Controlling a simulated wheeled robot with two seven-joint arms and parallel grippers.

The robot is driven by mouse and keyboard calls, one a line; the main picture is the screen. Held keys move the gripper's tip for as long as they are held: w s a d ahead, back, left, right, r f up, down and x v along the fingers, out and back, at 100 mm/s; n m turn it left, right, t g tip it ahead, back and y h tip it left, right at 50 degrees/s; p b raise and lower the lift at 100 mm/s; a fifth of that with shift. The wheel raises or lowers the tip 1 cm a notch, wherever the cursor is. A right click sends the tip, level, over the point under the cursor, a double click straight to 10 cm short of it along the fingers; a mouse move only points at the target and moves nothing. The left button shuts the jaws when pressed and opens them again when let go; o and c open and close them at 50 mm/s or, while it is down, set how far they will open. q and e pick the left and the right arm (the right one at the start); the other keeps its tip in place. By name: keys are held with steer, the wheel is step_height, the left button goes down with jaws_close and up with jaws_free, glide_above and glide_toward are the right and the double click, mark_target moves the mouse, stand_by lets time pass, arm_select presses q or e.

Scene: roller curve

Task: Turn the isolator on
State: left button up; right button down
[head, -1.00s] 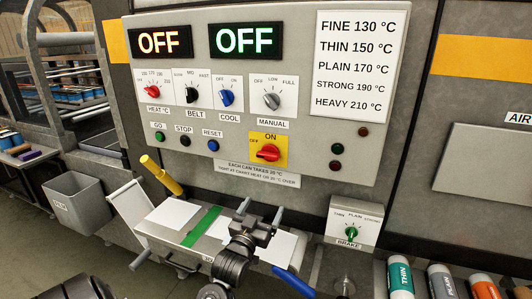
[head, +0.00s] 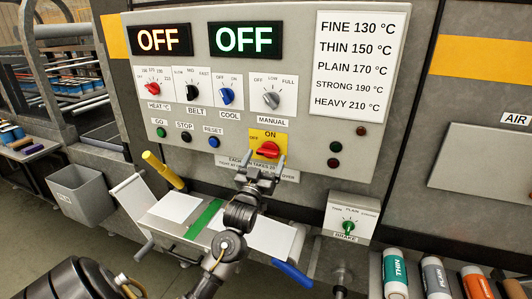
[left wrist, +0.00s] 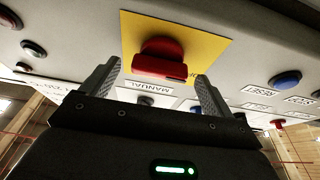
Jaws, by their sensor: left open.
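The isolator is a red rotary knob (head: 267,150) on a yellow plate (head: 283,138) low on the grey control panel. Its plate reads ON at the top and OFF at the left. The knob's bar lies roughly sideways, tilted. My left gripper (head: 264,165) is open just below the knob. In the left wrist view the red knob (left wrist: 160,62) shows ahead, between and beyond the two spread fingers (left wrist: 157,88). I cannot tell whether a finger touches it. My right gripper is not in view.
Two displays (head: 164,39) read OFF above other knobs (head: 227,96). GO, STOP and RESET buttons (head: 213,142) sit left of the isolator. Below are a work shelf with a yellow handle (head: 163,170), a blue handle (head: 293,275) and a brake box (head: 349,219).

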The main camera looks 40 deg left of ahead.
arm_select(q)
steer(key=shift+x, duration=0.8)
steer(key=shift+c, duration=0.5)
steer(key=shift+c, duration=1.1)
steer(key=c, duration=0.7)
steer(key=shift+o, duration=0.2)
